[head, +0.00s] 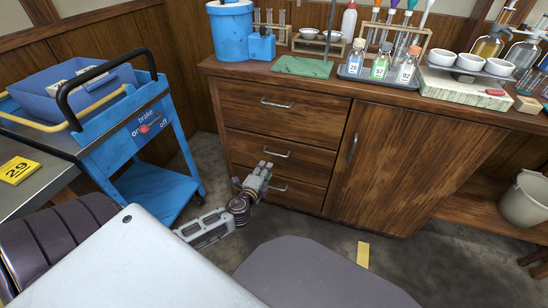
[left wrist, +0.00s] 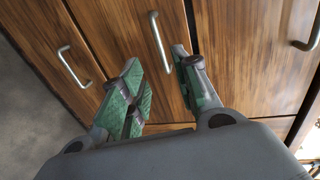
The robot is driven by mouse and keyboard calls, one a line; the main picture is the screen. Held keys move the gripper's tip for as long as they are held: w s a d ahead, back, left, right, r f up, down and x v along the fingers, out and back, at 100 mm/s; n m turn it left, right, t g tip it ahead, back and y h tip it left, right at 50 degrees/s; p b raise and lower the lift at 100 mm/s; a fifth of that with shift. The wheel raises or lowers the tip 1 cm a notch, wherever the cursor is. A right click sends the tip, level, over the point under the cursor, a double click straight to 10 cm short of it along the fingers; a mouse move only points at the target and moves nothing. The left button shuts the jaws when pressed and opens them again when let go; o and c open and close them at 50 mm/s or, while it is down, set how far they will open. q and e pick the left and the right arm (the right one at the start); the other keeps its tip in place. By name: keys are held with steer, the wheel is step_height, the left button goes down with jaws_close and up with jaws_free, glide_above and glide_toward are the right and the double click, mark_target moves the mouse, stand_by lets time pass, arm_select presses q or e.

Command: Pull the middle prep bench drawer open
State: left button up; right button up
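The prep bench (head: 320,90) has three wooden drawers on its left side. The middle drawer (head: 245,146) looks flush with the front, and its metal handle (head: 275,151) is clear in the head view. My left gripper (head: 262,170) is in front of the drawers, just below that handle in the picture. In the left wrist view my left gripper (left wrist: 162,80) is open, fingers apart and empty. The middle handle (left wrist: 160,42) lies ahead, roughly in line with the gap between the fingers, not visibly touched. My right gripper is not in view.
The top drawer handle (head: 277,103) and bottom drawer handle (head: 279,187) are nearby. A cupboard door (head: 390,165) is to the right. A blue cart (head: 160,185) stands left. Glassware and bottles (head: 380,67) crowd the benchtop.

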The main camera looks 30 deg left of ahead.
arm_select(q)
steer(key=b+x, duration=0.3)
steer(key=x, duration=0.8)
steer(key=shift+w, duration=0.25)
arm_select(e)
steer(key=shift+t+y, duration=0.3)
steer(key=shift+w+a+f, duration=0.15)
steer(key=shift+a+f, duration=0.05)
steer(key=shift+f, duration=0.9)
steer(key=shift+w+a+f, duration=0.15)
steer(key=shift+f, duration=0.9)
arm_select(q)
steer(key=shift+f, duration=0.15)
steer(key=c, duration=0.6)
jaws_close()
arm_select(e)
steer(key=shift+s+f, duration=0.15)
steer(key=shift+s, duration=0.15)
